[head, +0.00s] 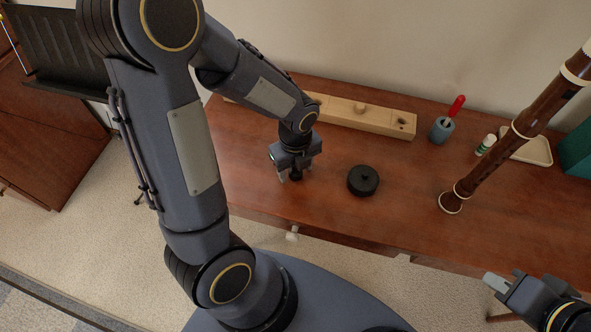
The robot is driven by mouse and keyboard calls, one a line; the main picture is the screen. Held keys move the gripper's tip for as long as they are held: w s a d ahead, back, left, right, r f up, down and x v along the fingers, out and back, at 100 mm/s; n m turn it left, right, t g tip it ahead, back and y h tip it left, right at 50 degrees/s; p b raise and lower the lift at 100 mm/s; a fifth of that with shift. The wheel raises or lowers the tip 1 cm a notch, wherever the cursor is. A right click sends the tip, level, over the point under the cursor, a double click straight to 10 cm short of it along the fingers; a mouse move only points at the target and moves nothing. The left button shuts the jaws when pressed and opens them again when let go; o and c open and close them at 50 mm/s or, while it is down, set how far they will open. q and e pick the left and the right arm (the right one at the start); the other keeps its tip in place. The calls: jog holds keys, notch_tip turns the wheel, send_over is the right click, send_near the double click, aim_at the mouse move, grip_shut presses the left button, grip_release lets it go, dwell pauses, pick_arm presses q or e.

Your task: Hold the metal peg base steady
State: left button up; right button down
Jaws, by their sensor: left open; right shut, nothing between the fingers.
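A black round base (363,181) with a short raised middle sits on the wooden table. I take it for the metal peg base. My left gripper (296,177) points down over the table to the left of this base, with its fingers apart. A small dark shape shows between or behind its fingers, and I cannot tell what it is. The gripper is clear of the round base. My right gripper (492,282) is at the lower right, in front of the table's front edge, shut and empty, far from the base.
A brown wooden wind instrument (497,150) with cream rings stands tilted on the table's right. Behind are a pale wooden block (345,112), a grey cup (441,130) with a red-handled tool, a small bottle (486,145) and a cream tray (532,150). The table between base and instrument is clear.

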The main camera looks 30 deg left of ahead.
pick_arm(q)
jog(key=c, duration=1.1)
jog(key=shift+o, duration=0.2)
jog(key=shift+r, duration=0.1)
jog(key=shift+r, duration=0.4)
notch_tip(320, 180, up, 2)
jog(key=shift+r+p, duration=0.2)
jog(key=shift+p, duration=0.2)
jog(key=s+d+r+p, duration=0.1)
jog(key=s+d+r, duration=0.6)
jog(key=s+r, duration=0.2)
jog(key=s, duration=0.2)
jog(key=shift+s+d+r, duration=0.35)
jog(key=shift+s, duration=0.05)
